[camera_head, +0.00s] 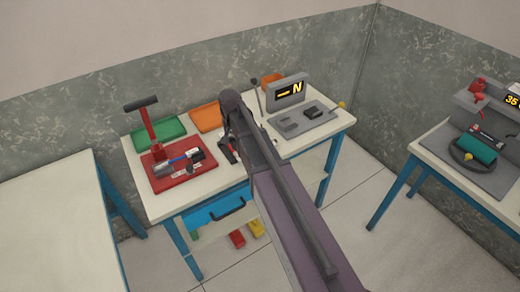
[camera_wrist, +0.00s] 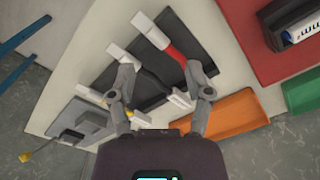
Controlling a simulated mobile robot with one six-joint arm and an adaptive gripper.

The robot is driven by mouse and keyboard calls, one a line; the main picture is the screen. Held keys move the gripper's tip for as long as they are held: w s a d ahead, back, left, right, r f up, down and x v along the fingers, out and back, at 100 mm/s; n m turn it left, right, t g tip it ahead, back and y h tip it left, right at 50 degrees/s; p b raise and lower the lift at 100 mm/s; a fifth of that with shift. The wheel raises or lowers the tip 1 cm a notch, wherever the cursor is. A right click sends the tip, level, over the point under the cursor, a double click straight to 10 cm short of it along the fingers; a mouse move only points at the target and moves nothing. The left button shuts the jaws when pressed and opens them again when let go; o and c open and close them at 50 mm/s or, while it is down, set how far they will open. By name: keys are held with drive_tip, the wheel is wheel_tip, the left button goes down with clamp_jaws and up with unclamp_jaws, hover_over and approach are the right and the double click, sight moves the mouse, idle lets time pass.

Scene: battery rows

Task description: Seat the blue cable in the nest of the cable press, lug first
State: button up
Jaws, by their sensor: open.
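A blue cable (camera_head: 179,159) lies across dark blocks on the red base of the cable press (camera_head: 159,184); it looks to be on the nest, but I cannot tell how fully it sits. In the wrist view only a white-and-blue part (camera_wrist: 303,34) shows in a dark holder on the red base (camera_wrist: 283,66). My gripper (camera_wrist: 161,84) is open and empty. It is above a dark rack (camera_wrist: 178,76) holding a red piece (camera_wrist: 178,47) and pale pieces, to the right of the press in the head view. My arm hides much of the rack there.
A green tray (camera_head: 160,135) and an orange tray (camera_head: 207,117) stand behind the press. A grey tester with an "N" display (camera_head: 286,93) stands at the table's right. A bare white table (camera_head: 50,220) is at left; another station (camera_head: 487,182) is at right.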

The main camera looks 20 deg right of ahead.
drive_tip(key=shift+s+d+f+n+b, duration=0.2)
drive_tip(key=shift+s+d+n, duration=0.65)
drive_tip(key=shift+d+n, duration=0.5)
drive_tip(key=shift+s+d+f+n+b, duration=0.15)
drive_tip(key=shift+s+d+n, duration=0.8)
drive_tip(key=shift+d, duration=0.55)
drive_tip(key=shift+s+d+f+n+b, duration=0.2)
drive_tip(key=shift+s+d+n, duration=0.55)
drive_tip(key=shift+d+n, duration=0.65)
drive_tip(key=s+a+r+m+p, duration=0.1)
drive_tip(key=s+m, duration=0.2)
drive_tip(key=s, duration=0.9)
drive_tip(key=shift+s+a+r+p, duration=0.35)
drive_tip(key=shift+s, duration=0.05)
